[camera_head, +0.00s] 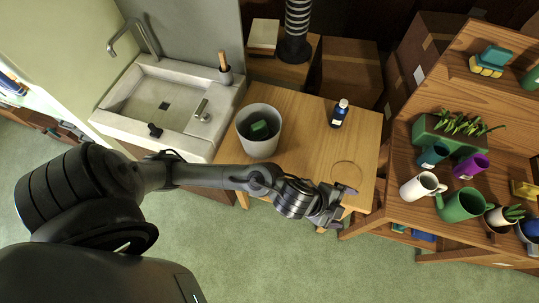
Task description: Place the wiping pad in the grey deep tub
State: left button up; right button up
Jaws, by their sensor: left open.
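The grey deep tub (244,130) stands upright on the left part of the wooden table. A dark green block (260,129), which looks like the wiping pad, lies inside it, low against the dark interior. My left gripper (341,206) is open with nothing seen between its fingers. It is over the table's front right edge, well to the right of the tub and apart from it. My left forearm passes just in front of the tub. My right gripper is not in view.
A thin ring mark (346,174) lies near my left gripper. A sink (165,105) is at left. A wooden shelf (400,170) with mugs, a planter and teal-and-yellow sponges (490,62) is at right.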

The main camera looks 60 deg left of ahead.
pick_arm(q)
jog(key=s+a+f+n+g+y, duration=0.2)
jog(key=s+a+n, duration=0.4)
jog(key=s+a, duration=0.1)
jog(key=s+a+f+n+g+y, duration=0.2)
jog(key=s+a+f+n, duration=0.1)
jog(key=s+a+n, duration=0.3)
jog(key=shift+s+a+g, duration=0.4)
jog(key=shift+s+a, duration=0.2)
jog(key=shift+s, duration=0.35)
